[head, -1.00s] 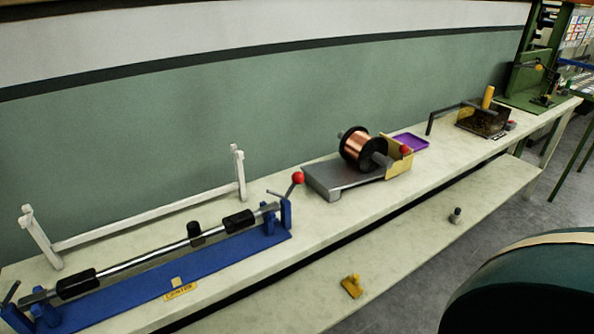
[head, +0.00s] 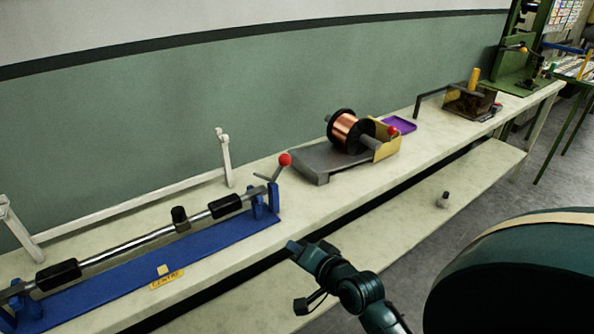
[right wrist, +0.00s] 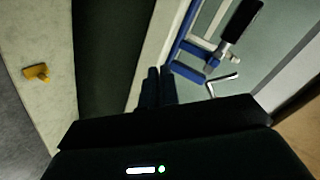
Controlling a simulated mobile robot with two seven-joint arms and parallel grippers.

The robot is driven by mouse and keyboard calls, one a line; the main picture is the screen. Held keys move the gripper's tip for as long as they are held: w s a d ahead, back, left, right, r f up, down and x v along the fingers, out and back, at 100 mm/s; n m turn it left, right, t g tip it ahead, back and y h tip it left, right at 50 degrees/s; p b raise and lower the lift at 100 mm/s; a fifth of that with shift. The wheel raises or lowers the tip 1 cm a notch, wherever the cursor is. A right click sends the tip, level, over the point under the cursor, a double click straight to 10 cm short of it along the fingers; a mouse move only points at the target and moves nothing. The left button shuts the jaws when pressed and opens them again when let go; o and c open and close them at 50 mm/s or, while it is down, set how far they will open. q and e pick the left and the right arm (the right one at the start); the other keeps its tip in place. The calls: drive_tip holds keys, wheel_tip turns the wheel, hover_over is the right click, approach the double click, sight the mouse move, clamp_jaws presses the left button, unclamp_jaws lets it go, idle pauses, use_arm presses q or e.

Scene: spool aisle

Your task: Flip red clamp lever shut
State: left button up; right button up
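The red-knobbed clamp lever (head: 285,160) stands tilted up at the right end of the blue fixture (head: 215,238). A shaft with black sleeves (head: 150,237) lies along the fixture. My right gripper (head: 293,246) is in front of and below the lever, over the bench's front edge, apart from it. In the right wrist view its two dark fingers (right wrist: 157,86) are close together with nothing seen between them. The blue end stand (right wrist: 190,62) and a bent metal rod (right wrist: 223,82) show just beyond them; no red knob is visible there. My left gripper is not in view.
A copper spool (head: 350,131) on a grey base, with another red knob (head: 392,130), stands farther right, near a purple tray (head: 400,124). A white rail (head: 130,208) runs behind the fixture. A yellow piece (right wrist: 36,72) lies on the lower shelf.

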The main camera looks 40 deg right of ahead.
sight(282, 166)
drive_tip(key=w+d+r+m, duration=0.1)
drive_tip(key=d+m, duration=0.1)
drive_tip(key=w+d+r+m+t+h, duration=0.1)
drive_tip(key=d+r+m, duration=0.1)
drive_tip(key=m, duration=0.1)
drive_tip(key=w+d+r+m+b, duration=0.1)
drive_tip(key=d+r+m, duration=0.1)
drive_tip(key=shift+w+d+r+t, duration=0.15)
drive_tip(key=shift+d+r+t, duration=0.1)
drive_tip(key=shift+t, duration=0.15)
clamp_jaws()
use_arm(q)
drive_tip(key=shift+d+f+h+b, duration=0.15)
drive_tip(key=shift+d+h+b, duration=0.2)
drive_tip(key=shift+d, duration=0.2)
use_arm(e)
drive_tip(key=d+r+m+t+h, duration=0.1)
drive_tip(key=d+r+m, duration=0.3)
drive_tip(key=d+m, duration=0.1)
drive_tip(key=shift+w+r+m, duration=0.35)
drive_tip(key=shift+m, duration=0.55)
use_arm(q)
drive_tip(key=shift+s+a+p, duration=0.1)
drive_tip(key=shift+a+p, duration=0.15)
drive_tip(key=shift+p, duration=0.5)
use_arm(e)
drive_tip(key=w+a+r, duration=0.1)
drive_tip(key=w+a, duration=0.1)
drive_tip(key=w, duration=0.7)
drive_tip(key=shift+a, duration=0.2)
